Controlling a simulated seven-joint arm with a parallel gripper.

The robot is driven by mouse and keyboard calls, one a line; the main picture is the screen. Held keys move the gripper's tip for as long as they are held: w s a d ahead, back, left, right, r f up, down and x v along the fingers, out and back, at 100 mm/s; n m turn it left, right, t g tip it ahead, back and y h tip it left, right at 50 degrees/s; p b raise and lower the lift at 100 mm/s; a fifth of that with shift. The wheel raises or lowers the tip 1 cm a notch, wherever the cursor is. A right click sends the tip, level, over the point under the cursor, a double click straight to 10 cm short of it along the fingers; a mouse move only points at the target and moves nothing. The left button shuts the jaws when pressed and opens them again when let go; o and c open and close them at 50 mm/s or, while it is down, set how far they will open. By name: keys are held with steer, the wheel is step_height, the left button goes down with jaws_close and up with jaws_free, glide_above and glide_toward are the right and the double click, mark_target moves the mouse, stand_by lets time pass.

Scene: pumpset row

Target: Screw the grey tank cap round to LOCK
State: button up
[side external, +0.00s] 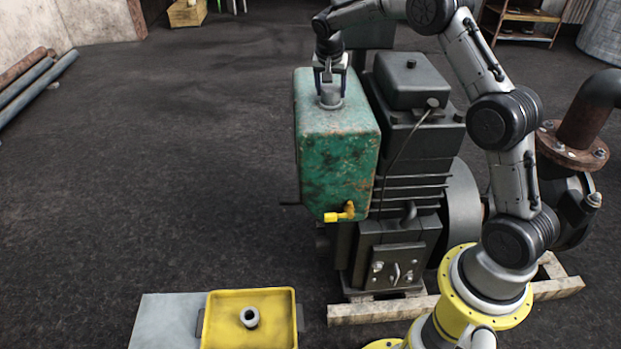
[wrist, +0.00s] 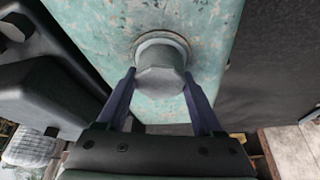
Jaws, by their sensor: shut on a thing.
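The grey tank cap (side external: 330,93) sits on its neck on top of the green, rust-marked tank (side external: 338,150). In the wrist view the faceted grey cap (wrist: 160,82) stands in a round collar on the tank's top (wrist: 108,40). My gripper (side external: 330,82) comes down from above. Its two fingers are shut on the cap, one on each side, as the wrist view also shows my gripper (wrist: 160,90). No LOCK mark is legible in either view, so I cannot tell how far round the cap is turned.
The dark engine (side external: 410,130) stands close on the tank's right. A yellow tap (side external: 340,215) sticks out low on the tank. A yellow tray (side external: 230,305) holding a grey ring (side external: 250,317) is at the front left. The floor left of the tank is clear.

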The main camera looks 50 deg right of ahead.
steer(key=c, duration=0.4)
steer(key=shift+c, duration=0.7)
steer(key=shift+f, duration=0.1)
steer(key=shift+m, duration=0.5)
steer(key=o, duration=1.6)
steer(key=shift+m+g, duration=0.3)
